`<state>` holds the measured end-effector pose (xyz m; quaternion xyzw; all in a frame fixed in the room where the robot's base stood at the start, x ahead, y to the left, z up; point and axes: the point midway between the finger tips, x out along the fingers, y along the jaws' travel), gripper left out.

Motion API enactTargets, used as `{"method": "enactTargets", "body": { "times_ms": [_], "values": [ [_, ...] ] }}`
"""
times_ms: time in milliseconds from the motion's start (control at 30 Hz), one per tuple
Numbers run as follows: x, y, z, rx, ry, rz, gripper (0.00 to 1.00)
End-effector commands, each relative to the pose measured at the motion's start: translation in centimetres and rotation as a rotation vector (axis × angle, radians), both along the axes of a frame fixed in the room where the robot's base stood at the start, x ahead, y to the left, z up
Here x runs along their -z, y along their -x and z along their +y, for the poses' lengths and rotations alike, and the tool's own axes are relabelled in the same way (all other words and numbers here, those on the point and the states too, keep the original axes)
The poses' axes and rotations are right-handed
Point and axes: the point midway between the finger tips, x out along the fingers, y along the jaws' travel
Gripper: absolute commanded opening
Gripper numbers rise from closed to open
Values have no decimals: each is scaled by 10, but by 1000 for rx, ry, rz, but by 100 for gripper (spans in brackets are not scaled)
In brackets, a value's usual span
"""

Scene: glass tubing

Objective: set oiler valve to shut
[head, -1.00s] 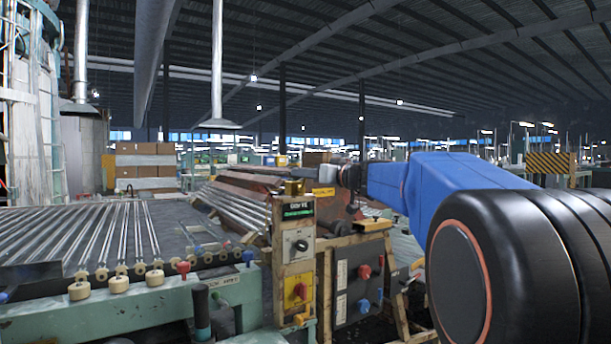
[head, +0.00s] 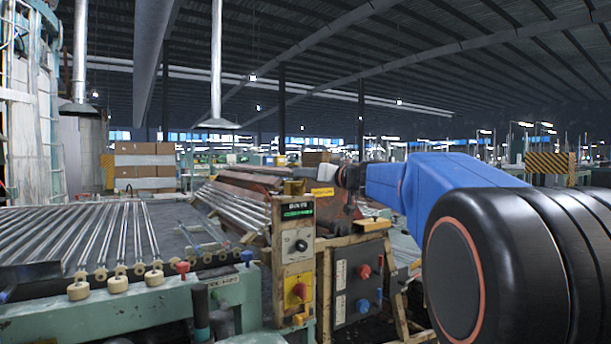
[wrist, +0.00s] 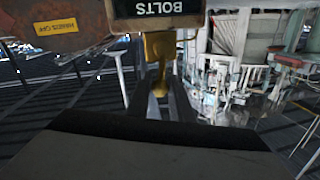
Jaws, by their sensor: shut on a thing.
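The oiler valve shows as a brass-yellow fitting (head: 293,187) on top of the narrow control post in the head view. In the wrist view a yellow lever-like piece (wrist: 160,62) hangs below a dark sign reading BOLTS, upside down. My gripper (wrist: 161,92) has its two dark fingers closed around the lower end of this piece. In the head view my dark wrist is right of the post, and the fingertips cannot be made out. The valve's exact setting cannot be read.
The control post (head: 295,230) carries a green-lit display, a black knob (head: 301,245) and a red-on-yellow switch (head: 299,291). A grey box (head: 358,280) with red and blue knobs stands to its right. A roller bed with glass tubes (head: 120,235) fills the left.

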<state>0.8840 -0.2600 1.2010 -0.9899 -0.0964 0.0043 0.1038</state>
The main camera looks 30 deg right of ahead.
Motion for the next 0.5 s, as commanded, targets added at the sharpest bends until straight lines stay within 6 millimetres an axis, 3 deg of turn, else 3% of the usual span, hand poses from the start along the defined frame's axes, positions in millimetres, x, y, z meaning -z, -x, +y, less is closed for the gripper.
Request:
{"method": "enactTargets", "body": {
  "times_ms": [500],
  "values": [
    [10, -1, -20, 0, -428, 16, 0]
  ]
}}
